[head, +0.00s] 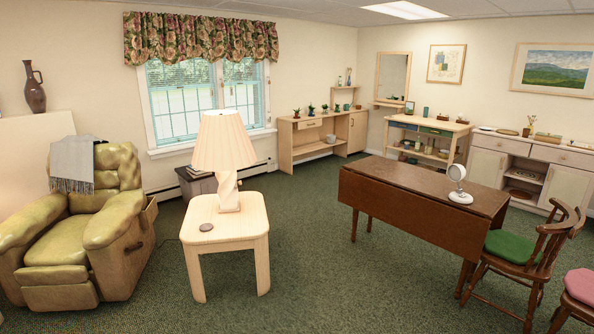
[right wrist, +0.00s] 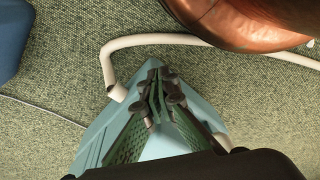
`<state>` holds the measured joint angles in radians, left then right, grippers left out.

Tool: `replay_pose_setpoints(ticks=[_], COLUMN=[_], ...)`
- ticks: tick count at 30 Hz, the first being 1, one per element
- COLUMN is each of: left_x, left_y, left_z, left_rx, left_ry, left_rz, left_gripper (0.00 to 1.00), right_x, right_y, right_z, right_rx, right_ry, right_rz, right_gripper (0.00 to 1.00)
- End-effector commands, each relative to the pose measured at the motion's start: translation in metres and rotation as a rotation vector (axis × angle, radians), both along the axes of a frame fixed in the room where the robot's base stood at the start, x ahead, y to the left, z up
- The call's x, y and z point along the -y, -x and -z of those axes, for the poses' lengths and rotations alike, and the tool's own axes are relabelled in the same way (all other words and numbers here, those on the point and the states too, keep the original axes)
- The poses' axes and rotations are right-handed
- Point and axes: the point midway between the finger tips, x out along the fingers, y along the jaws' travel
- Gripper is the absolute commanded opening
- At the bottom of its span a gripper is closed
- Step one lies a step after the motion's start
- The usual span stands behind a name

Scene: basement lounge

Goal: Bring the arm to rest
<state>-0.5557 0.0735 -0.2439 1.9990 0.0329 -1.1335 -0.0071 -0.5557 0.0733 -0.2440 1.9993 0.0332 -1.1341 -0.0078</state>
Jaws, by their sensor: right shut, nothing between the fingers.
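My right gripper (right wrist: 158,82) shows in the right wrist view, with dark finger links and green ribbed pads. Its fingertips are together and nothing is between them. It points down over a light blue angular surface, with green carpet (right wrist: 60,75) around it. Neither gripper shows in the head view, and my left gripper is in no frame.
In the right wrist view, a white curved tube (right wrist: 165,39) and a shiny brown rounded thing (right wrist: 240,22) are close by. In the head view, a small table with a lamp (head: 224,150), a green armchair (head: 75,230) and a dark drop-leaf table (head: 410,205) stand around open carpet (head: 310,270).

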Motion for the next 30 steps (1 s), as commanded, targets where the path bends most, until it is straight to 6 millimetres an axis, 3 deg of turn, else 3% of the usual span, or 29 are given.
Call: replay_pose_setpoints(ticks=[7, 14, 24, 30], left_x=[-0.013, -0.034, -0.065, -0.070], left_y=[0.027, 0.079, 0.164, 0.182], left_z=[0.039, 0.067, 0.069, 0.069], left_rx=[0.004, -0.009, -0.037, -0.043], left_ry=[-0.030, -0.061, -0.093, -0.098], left_rz=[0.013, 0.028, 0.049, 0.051], left_gripper=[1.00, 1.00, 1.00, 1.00], right_x=[0.014, 0.034, 0.065, 0.071], right_y=[0.028, 0.079, 0.164, 0.182], right_z=[0.039, 0.068, 0.069, 0.069], right_rx=[0.003, -0.008, -0.036, -0.043], right_ry=[0.031, 0.061, 0.094, 0.098], right_rz=[-0.013, -0.028, -0.048, -0.051], right_gripper=[0.00, 0.00, 0.00, 0.00])
